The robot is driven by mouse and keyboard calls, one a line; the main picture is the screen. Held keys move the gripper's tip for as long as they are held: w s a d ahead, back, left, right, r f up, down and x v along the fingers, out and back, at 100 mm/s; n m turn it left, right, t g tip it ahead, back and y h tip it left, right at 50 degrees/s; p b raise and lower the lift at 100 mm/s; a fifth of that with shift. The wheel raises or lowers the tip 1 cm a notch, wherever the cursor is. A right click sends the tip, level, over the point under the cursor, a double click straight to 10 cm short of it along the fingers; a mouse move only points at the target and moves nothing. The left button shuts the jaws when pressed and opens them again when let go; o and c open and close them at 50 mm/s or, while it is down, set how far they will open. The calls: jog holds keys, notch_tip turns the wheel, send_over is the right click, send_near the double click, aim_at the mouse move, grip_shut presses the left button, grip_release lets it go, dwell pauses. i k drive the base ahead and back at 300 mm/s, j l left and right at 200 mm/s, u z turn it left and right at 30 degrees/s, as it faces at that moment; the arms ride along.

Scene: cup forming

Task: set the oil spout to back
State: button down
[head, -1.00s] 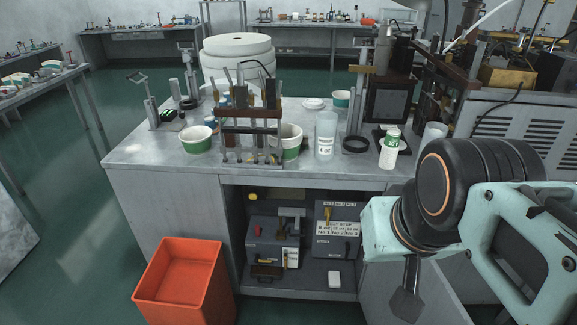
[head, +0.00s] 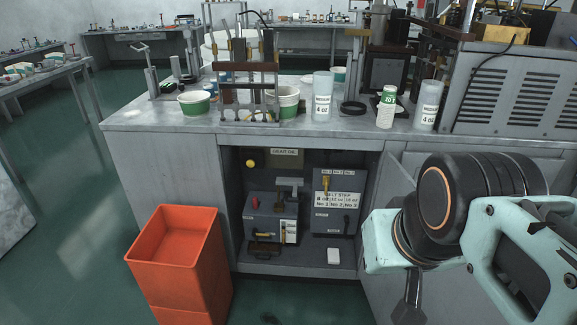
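I cannot single out the oil spout for sure. The open cabinet under the bench shows a label reading GEAR OIL (head: 285,152) on its back wall, with a yellow ball (head: 250,163) to its left. Below stands a grey box (head: 262,222) with a red button and a pale T-shaped piece (head: 289,186) on top. To its right is a grey panel (head: 336,222) with a yellow lever (head: 325,187) and a BELT STEP label. My arm is at the right, outside the cabinet. My gripper's fingers cannot be made out.
An orange bin (head: 178,250) stands on the floor left of the cabinet opening. A small white block (head: 334,256) lies on the cabinet floor. The bench top (head: 150,116) holds green-banded cups, a rack (head: 249,95) and clear measuring cups. My arm covers part of the cabinet front at right.

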aim_at(294, 182)
jog(key=i+j+z, duration=0.15)
jog(key=i+j, duration=0.7)
jog(key=i, duration=0.2)
jog(key=k, duration=0.2)
